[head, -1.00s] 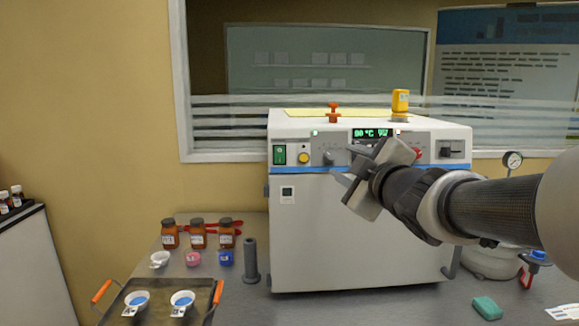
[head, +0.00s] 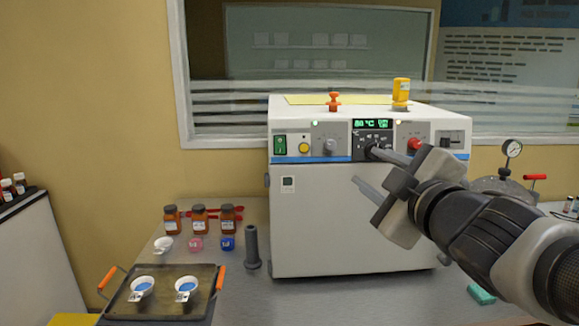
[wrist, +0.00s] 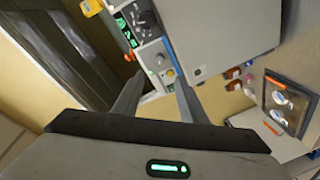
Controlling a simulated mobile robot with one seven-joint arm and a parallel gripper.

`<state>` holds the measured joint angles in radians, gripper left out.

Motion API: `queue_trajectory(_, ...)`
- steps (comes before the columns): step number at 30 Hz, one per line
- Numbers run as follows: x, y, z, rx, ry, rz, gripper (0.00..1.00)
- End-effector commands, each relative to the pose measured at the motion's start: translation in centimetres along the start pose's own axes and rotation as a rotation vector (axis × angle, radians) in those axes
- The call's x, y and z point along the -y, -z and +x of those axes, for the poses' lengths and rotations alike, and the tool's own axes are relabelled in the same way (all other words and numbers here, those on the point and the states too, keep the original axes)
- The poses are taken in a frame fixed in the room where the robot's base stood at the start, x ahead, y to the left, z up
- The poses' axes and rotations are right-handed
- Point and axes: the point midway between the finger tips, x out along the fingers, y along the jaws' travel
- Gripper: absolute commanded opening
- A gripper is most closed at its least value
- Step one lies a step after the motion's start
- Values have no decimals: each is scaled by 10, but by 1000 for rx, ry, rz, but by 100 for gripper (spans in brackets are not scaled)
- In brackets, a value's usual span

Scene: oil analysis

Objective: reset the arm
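My gripper (head: 366,166) is held in the air in front of the white oven-like machine (head: 345,225), at its right half in the head view. Its two fingers are apart, with nothing between them. In the wrist view the fingers of my gripper (wrist: 158,82) are also spread and empty, with the machine's control panel (wrist: 150,50) beyond them. In the head view one fingertip overlaps the panel's dark dial area; I cannot tell whether it touches.
A tray (head: 165,310) with two white cups stands at front left. Brown bottles (head: 199,219), small cups and a grey cylinder (head: 252,247) stand beside the machine. A gauge vessel (head: 505,187) and a green block (head: 481,294) are at right, near my arm.

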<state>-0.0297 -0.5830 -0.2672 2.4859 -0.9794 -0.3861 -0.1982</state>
Motion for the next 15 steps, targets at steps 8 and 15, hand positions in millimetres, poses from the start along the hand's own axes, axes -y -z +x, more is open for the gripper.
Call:
queue_trajectory(8, 36, -68, -34, 432, 30, 411, 38)
queue_trajectory(15, 131, -81, -101, 805, 217, 788, 38)
